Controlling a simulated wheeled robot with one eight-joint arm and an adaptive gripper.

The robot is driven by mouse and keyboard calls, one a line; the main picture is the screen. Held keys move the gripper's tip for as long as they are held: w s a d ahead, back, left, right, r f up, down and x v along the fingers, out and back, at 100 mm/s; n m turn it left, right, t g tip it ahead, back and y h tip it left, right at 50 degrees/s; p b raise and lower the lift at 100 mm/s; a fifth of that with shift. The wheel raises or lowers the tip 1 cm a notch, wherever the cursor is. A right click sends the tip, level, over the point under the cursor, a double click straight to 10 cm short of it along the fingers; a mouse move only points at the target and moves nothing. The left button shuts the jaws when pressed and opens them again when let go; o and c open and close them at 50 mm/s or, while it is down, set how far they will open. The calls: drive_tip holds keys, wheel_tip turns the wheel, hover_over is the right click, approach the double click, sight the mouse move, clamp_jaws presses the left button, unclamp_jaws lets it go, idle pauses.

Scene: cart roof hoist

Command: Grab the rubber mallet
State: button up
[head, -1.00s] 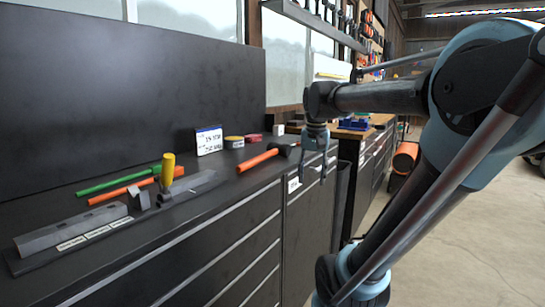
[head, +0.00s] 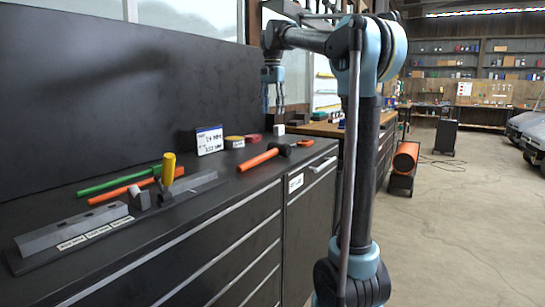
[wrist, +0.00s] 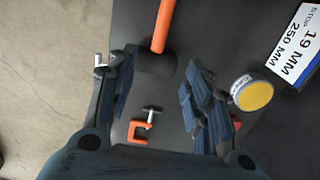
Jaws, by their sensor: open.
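The rubber mallet (head: 259,160) lies on the black worktop, with an orange handle and a black head (head: 284,150) at its right end. My gripper (head: 273,108) is open and empty, above the worktop and behind the mallet head in the head view. In the wrist view the mallet's black head (wrist: 155,61) shows between my open fingers (wrist: 158,80), nearer the left one, with its orange handle (wrist: 162,25) running to the top edge. The gripper is apart from the mallet, which is fully visible in the head view.
A small orange clamp (wrist: 140,131) lies close to the mallet head. A yellow-topped round tin (wrist: 253,95) and a white sign card (wrist: 300,48) stand nearby. A black back panel (head: 110,90) rises behind.

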wheel_tip(320, 180, down, 17)
drive_tip(key=shift+s+f, duration=0.1)
drive_tip(key=shift+f, duration=0.05)
idle(0.7)
clamp_jaws()
